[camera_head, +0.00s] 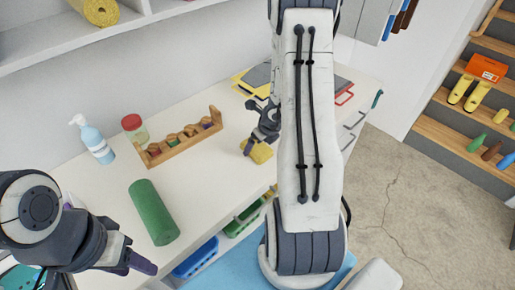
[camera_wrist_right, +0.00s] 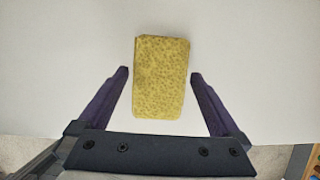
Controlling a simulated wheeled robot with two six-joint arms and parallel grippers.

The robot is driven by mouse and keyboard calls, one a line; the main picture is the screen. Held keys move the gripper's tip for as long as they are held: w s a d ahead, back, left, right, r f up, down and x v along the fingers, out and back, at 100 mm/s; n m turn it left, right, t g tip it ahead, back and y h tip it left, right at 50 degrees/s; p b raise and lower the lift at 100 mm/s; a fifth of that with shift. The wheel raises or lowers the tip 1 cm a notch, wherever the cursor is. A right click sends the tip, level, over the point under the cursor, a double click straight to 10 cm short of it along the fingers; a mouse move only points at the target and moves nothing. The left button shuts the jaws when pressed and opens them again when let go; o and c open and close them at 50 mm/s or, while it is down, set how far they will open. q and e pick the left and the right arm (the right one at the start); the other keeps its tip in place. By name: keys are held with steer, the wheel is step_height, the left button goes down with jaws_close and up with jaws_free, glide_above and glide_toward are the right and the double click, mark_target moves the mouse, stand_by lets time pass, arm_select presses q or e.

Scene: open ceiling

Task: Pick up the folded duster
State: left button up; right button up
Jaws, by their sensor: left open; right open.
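The folded duster (camera_head: 260,153) is a yellow, speckled rectangle on the white table, near its front edge. It also shows in the right wrist view (camera_wrist_right: 161,78), upright in the picture and between the fingers. My right gripper (camera_head: 253,146) is just over the duster, and it is open in the right wrist view (camera_wrist_right: 160,75), with a gap on each side of the cloth. My right arm hides part of the table behind it. My left gripper (camera_head: 145,266) is open and empty at the lower left, near the table's front edge.
A green cylinder (camera_head: 154,212) lies between my left gripper and a wooden rack (camera_head: 180,138) with several small items. A pump bottle (camera_head: 95,142) and a red-lidded jar (camera_head: 134,128) stand at the back left. Folders (camera_head: 257,78) lie beyond the duster. Shelves (camera_head: 470,95) stand at right.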

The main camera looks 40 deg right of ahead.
steer(key=shift+f+b, duration=0.3)
stand_by(0.5)
steer(key=c, duration=1.1)
steer(key=shift+r, duration=0.15)
